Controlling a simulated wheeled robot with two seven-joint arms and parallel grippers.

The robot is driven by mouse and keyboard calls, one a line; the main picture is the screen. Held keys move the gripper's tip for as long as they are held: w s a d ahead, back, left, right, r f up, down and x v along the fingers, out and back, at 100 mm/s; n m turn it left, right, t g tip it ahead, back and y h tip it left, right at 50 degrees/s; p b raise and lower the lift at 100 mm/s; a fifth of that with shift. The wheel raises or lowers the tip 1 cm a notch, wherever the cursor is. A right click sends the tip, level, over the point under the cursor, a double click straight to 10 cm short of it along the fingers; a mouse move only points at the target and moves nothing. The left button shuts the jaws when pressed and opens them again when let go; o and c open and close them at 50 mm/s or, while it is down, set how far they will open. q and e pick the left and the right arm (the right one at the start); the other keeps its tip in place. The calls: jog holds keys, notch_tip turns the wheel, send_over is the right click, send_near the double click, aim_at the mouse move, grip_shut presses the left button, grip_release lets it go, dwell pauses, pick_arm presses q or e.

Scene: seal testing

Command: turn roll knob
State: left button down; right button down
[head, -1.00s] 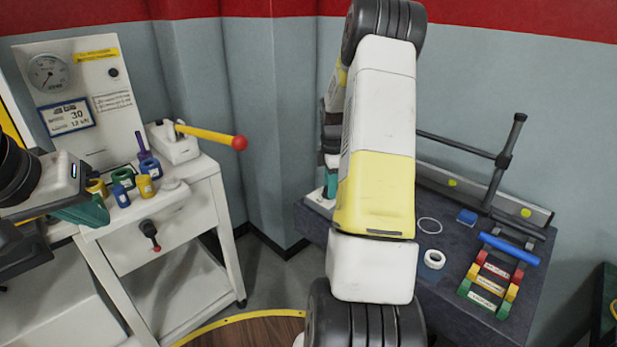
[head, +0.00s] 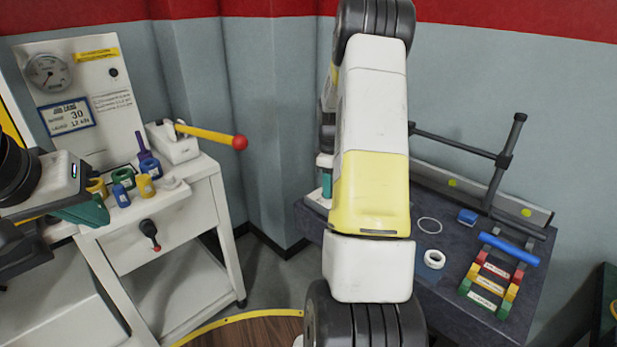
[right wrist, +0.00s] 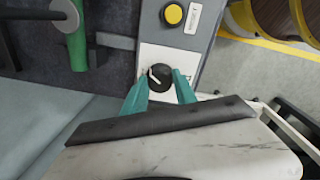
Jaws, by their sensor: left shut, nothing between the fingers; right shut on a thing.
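The roll knob (right wrist: 158,77) is a round black knob with a white pointer line, on a white plate (right wrist: 180,64) in the right wrist view. My right gripper (right wrist: 161,80) has its teal fingers on either side of the knob and is shut on it. In the head view my right arm hides the knob and most of this gripper; a bit of teal finger (head: 327,184) shows at the arm's left edge. My left gripper (head: 84,211) is shut and empty at the left, in front of the white cart.
A yellow button (right wrist: 173,14) sits on the grey panel beyond the knob. A dark bench (head: 440,290) carries a white ring (head: 433,259), a thin ring and a rack of coloured blocks (head: 490,280). A white cart (head: 165,235) with a red-tipped lever (head: 210,134) stands left.

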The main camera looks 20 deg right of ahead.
jog(key=m, duration=0.4)
jog(key=shift+w+m, duration=0.1)
jog(key=shift+m, duration=0.3)
jog(key=m, duration=0.3)
jog(key=shift+a+m, duration=0.1)
jog(key=shift+m, duration=0.2)
jog(key=m, duration=0.3)
jog(key=shift+m, duration=0.3)
jog(key=m, duration=0.3)
jog(key=shift+m+g, duration=0.3)
jog(key=m, duration=0.3)
jog(key=shift+w+m, duration=0.1)
jog(key=shift+m, duration=0.2)
jog(key=m, duration=0.3)
jog(key=shift+m, duration=0.4)
jog(key=m, duration=0.4)
jog(key=shift+w+m+y, duration=0.1)
jog(key=shift+m+y, duration=0.2)
jog(key=shift+m, duration=1.6)
